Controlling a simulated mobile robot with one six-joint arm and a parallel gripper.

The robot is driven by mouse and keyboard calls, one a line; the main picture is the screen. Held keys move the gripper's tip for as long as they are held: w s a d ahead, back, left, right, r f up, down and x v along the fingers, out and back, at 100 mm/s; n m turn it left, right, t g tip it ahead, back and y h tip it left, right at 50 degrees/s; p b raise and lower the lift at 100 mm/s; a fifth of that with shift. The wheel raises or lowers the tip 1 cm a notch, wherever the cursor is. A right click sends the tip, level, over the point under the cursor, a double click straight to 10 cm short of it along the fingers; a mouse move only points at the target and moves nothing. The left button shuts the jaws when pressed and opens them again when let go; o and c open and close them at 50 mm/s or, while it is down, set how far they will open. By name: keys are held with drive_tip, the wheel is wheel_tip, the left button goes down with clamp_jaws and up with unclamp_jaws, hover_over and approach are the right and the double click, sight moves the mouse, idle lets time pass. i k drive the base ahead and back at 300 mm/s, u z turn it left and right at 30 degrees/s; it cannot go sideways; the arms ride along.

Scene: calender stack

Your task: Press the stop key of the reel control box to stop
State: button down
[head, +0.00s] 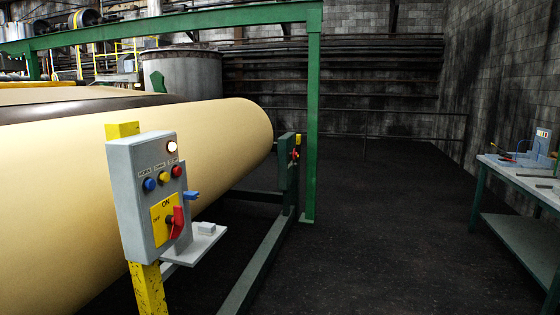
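The reel control box (140,190) is a grey box on a yellow post (149,290), left of centre in the head view. Its angled face carries a row of three round keys: blue (149,185), yellow (163,178) and red (177,171). Small labels above the keys are too small to read surely. A white lamp (171,147) above the red key looks lit. Below is a yellow plate (160,224) marked ON and OFF with a red rotary handle (175,223). My gripper is not in view.
A large tan paper roll (60,190) lies close behind the box. A small grey shelf (196,245) sticks out at its lower right. A green frame post (312,120) and floor rail (262,262) stand beyond. A workbench (525,178) is at right; dark floor between is clear.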

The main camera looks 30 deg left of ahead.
sight(177, 170)
drive_tip(key=u, duration=0.45)
drive_tip(key=i, duration=1.1)
drive_tip(key=u, duration=1.05)
drive_tip(key=k, duration=0.8)
drive_tip(key=u, duration=0.2)
drive_tip(key=i, duration=0.9)
drive_tip(key=z, duration=0.1)
